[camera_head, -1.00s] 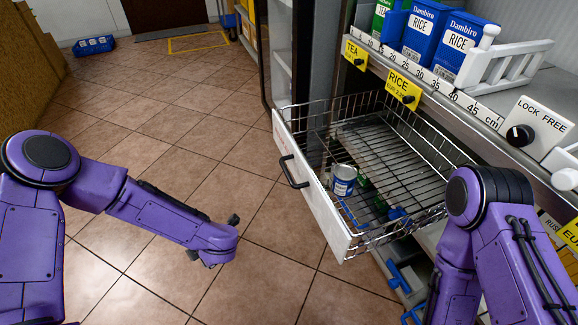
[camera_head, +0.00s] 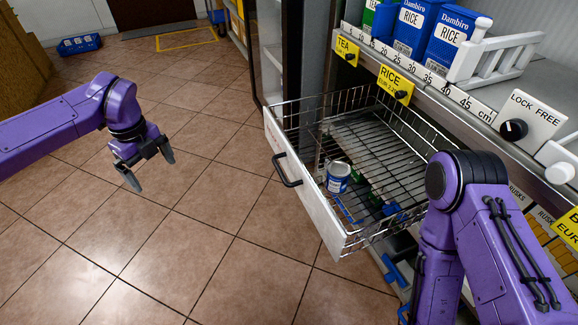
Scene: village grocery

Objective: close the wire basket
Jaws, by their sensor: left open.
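The wire basket (camera_head: 405,129) is a pull-out drawer that stands open, drawn out from under the counter. It has a white front panel (camera_head: 305,190) with a dark handle (camera_head: 287,169) facing left. A blue and white can (camera_head: 338,178) and some blue and green items lie inside under or among the wires. My left gripper (camera_head: 149,169) is open and empty above the floor, left of the handle and well apart from it. My right arm (camera_head: 462,215) stands at the right of the basket; its gripper does not show.
Blue rice packs (camera_head: 456,37) and a white rack (camera_head: 495,58) stand on the counter above. A knob (camera_head: 513,130) sits on a plate reading LOCK FREE. A blue crate (camera_head: 80,44) lies far left. The tiled floor (camera_head: 215,235) before the basket is clear.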

